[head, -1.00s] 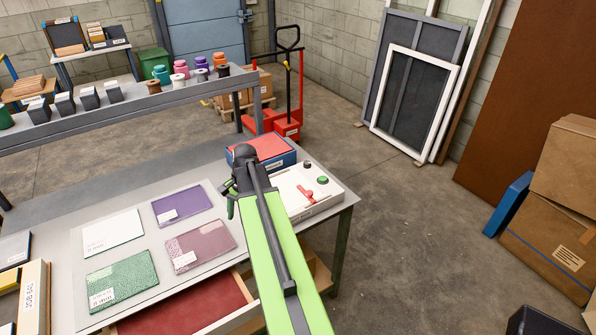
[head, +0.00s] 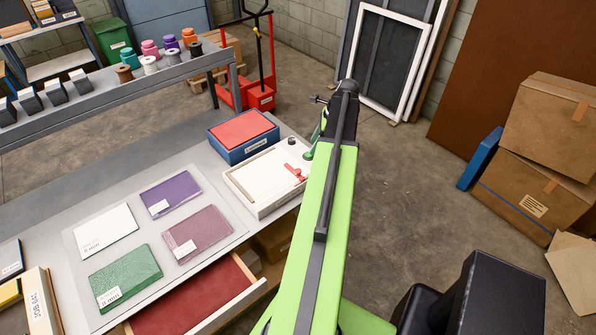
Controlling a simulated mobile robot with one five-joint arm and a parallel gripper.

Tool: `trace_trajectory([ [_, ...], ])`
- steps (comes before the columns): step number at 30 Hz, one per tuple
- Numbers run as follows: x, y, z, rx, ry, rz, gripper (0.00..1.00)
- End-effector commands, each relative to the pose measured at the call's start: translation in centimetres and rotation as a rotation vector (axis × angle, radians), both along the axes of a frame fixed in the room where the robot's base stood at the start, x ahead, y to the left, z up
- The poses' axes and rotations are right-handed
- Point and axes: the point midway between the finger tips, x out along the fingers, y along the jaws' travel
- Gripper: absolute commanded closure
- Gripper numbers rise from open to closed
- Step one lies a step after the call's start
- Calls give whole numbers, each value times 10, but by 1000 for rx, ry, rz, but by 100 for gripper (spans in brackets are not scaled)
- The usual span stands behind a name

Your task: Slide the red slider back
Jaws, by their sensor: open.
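The red slider (head: 296,172) is a small red handle on top of a white box-shaped panel (head: 262,180) at the right end of the grey workbench. It stands near the panel's right side, beside a dark knob (head: 291,141) and a green button (head: 309,154). My gripper (head: 318,128) is at the far end of my green arm, above and beyond the panel's right edge, apart from the slider. It is open, with nothing seen in it. My arm hides part of the gripper and the panel's right edge.
A blue box with a red top (head: 242,134) stands behind the panel. Several coloured plates, one of them purple (head: 170,194), lie to the left. A red-lined drawer (head: 197,302) is open below.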

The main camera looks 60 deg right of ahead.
Motion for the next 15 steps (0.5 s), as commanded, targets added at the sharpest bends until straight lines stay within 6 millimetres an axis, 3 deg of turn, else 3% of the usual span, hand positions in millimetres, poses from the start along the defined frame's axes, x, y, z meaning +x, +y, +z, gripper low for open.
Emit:
trace_trajectory([
  [1, 4, 2, -18, 0, 0, 2, 50],
  [15, 41, 21, -114, -1, 0, 5, 50],
])
